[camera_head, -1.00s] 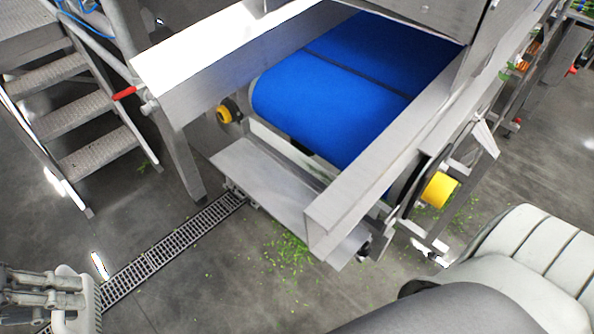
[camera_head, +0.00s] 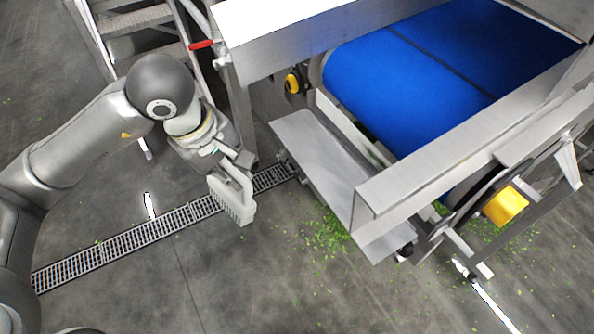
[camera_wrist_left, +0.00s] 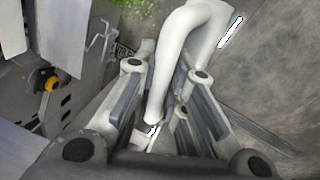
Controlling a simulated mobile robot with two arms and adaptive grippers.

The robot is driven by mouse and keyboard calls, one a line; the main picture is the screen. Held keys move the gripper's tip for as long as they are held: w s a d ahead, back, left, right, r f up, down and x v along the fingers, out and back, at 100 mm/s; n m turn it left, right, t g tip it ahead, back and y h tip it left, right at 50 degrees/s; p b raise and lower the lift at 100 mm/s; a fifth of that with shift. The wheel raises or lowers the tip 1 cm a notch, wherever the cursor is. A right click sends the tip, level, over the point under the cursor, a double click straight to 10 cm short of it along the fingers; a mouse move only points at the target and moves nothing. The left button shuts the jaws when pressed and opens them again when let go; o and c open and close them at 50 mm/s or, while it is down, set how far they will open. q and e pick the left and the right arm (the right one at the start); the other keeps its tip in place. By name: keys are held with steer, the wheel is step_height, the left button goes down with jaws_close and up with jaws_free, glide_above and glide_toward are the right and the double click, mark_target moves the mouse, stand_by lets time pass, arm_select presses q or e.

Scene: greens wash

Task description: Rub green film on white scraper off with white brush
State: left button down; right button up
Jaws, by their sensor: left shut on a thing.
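The white brush (camera_head: 232,203) hangs from my left gripper (camera_head: 226,157), with its toothed side low, over the floor drain and left of the conveyor. In the left wrist view, the white curved handle of the brush (camera_wrist_left: 186,48) runs between the two fingers of my left gripper (camera_wrist_left: 163,100). The brush is apart from the conveyor. A pale strip (camera_head: 345,128) under the front end of the blue belt may be the white scraper; most of it lies in shadow behind the metal tray. My right gripper is out of view.
The blue conveyor belt (camera_head: 400,85) sits inside a steel frame (camera_head: 440,160). A metal tray (camera_head: 322,165) juts out below its end. Green bits (camera_head: 328,235) lie on the floor. Metal steps (camera_head: 135,22) stand at upper left. The floor in front is open.

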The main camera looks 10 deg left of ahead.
arm_select(q)
steer(key=shift+w+d+f+n+t+h+b, duration=0.45)
steer(key=shift+w+d+f+n+h+b, duration=1.45)
steer(key=shift+n, duration=3.5)
steer(key=shift+w+d+f+n+t+h+b, duration=0.4)
steer(key=shift+w+d+f+n+h+b, duration=0.65)
steer(key=shift+w+d+n, duration=3)
steer(key=shift+w+d+f+n+t+h+b, duration=0.1)
steer(key=shift+d+f+n+t+h+b, duration=0.85)
steer(key=shift+n, duration=5.8)
steer(key=shift+w+d+f+g+h, duration=0.15)
steer(key=shift+d+f, duration=0.1)
steer(key=shift+d, duration=0.25)
steer(key=shift+w+d+f+g+h, duration=0.1)
steer(key=shift+w+d+f+g, duration=0.15)
steer(key=shift+d, duration=0.2)
steer(key=shift+w+d+f+g+h, duration=0.1)
steer(key=shift+d+f, duration=0.15)
steer(key=shift+d, duration=0.25)
